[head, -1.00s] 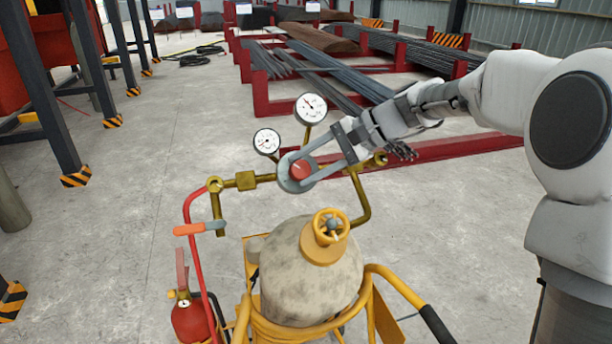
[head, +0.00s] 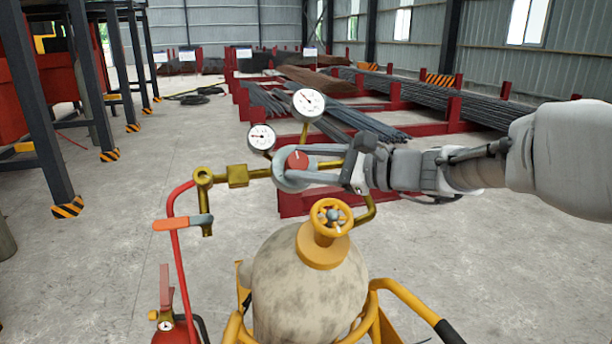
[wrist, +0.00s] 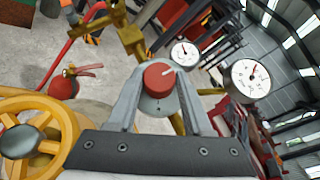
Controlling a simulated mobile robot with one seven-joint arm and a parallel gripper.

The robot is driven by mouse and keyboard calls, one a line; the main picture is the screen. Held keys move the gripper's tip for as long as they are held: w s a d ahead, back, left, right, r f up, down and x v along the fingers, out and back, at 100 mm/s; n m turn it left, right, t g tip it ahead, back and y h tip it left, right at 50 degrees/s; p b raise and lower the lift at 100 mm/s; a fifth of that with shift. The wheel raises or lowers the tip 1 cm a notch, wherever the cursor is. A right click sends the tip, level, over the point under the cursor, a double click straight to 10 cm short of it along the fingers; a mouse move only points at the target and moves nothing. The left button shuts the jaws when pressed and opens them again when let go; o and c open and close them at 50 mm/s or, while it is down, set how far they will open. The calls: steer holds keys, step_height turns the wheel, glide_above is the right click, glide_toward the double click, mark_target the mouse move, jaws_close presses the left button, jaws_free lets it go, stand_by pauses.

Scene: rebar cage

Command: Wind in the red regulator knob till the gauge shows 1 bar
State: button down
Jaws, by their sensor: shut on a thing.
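The red regulator knob (head: 298,160) sits on the grey round regulator body, above the pale gas cylinder (head: 308,285). My gripper (head: 293,169) reaches in from the right with its fingers on either side of the knob, shut on it. In the wrist view the red knob (wrist: 159,76) shows between both fingers, with a pale mark on its edge. The smaller gauge (head: 261,137) stands at the upper left of the knob, the larger gauge (head: 308,104) above it. Both dials also face the wrist view, but their figures are too small to read.
A yellow handwheel (head: 331,217) tops the cylinder, just below my gripper. A brass pipe with an orange-handled lever (head: 182,222) and red hose lies left. A red extinguisher (head: 174,325) stands lower left. Rebar racks (head: 390,100) stand behind; the floor at left is open.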

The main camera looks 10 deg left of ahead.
steer(key=shift+m+t+b, duration=0.3)
steer(key=shift+m+b, duration=0.05)
steer(key=shift+m, duration=0.15)
steer(key=shift+c, duration=1.6)
jaws_free()
steer(key=v, duration=1.7)
steer(key=shift+d+f, duration=0.2)
steer(key=shift+s, duration=0.1)
